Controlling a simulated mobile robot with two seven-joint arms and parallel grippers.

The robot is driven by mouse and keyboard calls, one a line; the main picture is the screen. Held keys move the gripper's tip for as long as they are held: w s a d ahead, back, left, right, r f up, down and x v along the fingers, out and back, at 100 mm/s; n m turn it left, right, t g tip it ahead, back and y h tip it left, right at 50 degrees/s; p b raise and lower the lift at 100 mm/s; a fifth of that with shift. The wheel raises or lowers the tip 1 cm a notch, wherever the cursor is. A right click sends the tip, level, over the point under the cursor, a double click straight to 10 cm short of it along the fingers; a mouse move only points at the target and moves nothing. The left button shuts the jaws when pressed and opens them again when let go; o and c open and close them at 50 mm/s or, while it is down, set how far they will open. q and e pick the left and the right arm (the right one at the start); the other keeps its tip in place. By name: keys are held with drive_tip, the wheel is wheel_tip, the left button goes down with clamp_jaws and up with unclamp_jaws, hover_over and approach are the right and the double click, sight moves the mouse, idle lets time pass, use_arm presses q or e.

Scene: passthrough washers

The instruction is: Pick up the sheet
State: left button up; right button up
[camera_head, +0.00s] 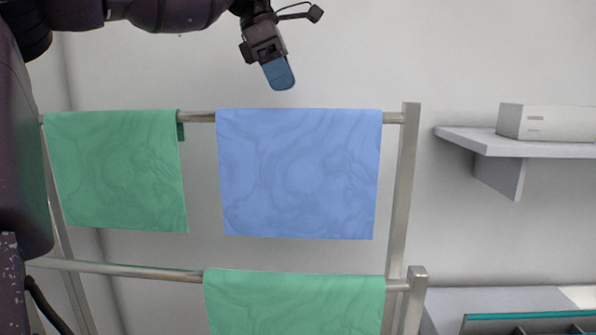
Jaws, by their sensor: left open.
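A blue sheet (299,175) hangs over the top rail of a metal rack. One green sheet (117,171) hangs to its left on the same rail, and another green sheet (295,302) hangs on the lower, nearer rail. My left gripper (279,76) is above the blue sheet, with its fingertips pointing down and a small gap in the picture between them and the sheet's top edge. It is open and holds nothing. Its fingers overlap in this view. My right gripper is not in view.
The metal rack (405,190) has an upright post right of the blue sheet. A wall shelf (480,142) with a white box (548,122) juts out at the right. A counter with a teal-edged item (528,316) is at the lower right. The wall behind is bare.

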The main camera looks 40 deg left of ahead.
sight(298, 116)
use_arm(q)
drive_tip(key=shift+x, duration=1.2)
drive_tip(key=shift+s+x, duration=0.15)
drive_tip(key=shift+x, duration=1.15)
drive_tip(key=shift+s+x, duration=0.1)
drive_tip(key=shift+x, duration=1.2)
drive_tip(key=shift+d, duration=0.2)
drive_tip(key=c, duration=1.2)
drive_tip(key=shift+c, duration=0.2)
